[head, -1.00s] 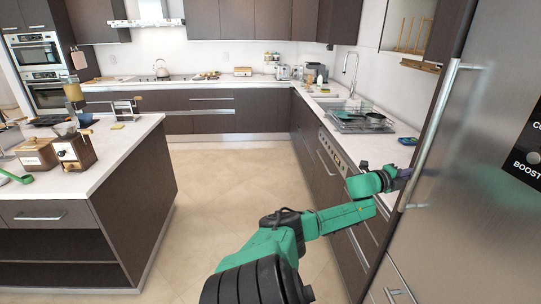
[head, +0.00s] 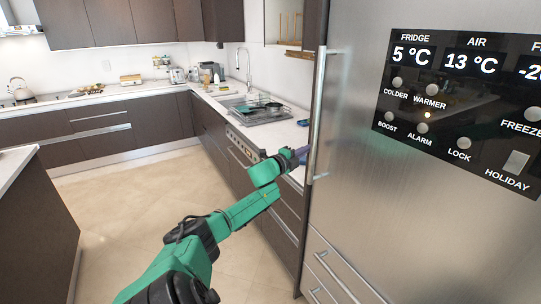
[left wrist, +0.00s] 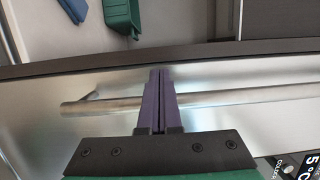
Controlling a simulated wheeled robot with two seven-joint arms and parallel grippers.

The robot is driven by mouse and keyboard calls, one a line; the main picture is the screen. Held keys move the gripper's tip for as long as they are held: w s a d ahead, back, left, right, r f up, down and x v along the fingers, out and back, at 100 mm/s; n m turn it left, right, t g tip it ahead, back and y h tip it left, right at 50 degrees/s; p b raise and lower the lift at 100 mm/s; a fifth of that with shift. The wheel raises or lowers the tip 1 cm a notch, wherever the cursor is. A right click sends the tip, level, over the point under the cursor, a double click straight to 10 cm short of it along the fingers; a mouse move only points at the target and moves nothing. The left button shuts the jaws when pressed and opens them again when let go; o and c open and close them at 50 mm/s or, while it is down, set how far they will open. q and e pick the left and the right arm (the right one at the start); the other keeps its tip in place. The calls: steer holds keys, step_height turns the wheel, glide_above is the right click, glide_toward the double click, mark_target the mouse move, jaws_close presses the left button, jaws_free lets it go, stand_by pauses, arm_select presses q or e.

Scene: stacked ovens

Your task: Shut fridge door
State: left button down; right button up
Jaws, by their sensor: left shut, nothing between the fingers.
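The fridge door (head: 350,190) is a large brushed-steel panel on the right of the head view. Its lower edge looks about in line with the drawer front below; I cannot tell whether a small gap remains. Its long vertical bar handle (head: 318,110) runs along the left edge. My left gripper (head: 303,153) is beside the lower part of this handle. In the left wrist view, the purple fingers (left wrist: 158,100) are together and empty, crossing in front of the handle bar (left wrist: 220,98). Whether they touch the bar or door is unclear. My right gripper is out of view.
A black control panel (head: 460,110) is on the fridge front. Steel drawers (head: 325,270) are below the door. An island (head: 35,220) is at far left, with open tiled floor between.

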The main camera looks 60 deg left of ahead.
arm_select(q)
steer(key=s+a+b, duration=0.1)
steer(key=s, duration=1)
steer(key=shift+a+f, duration=0.2)
steer(key=shift+a, duration=0.05)
steer(key=shift+w, duration=0.1)
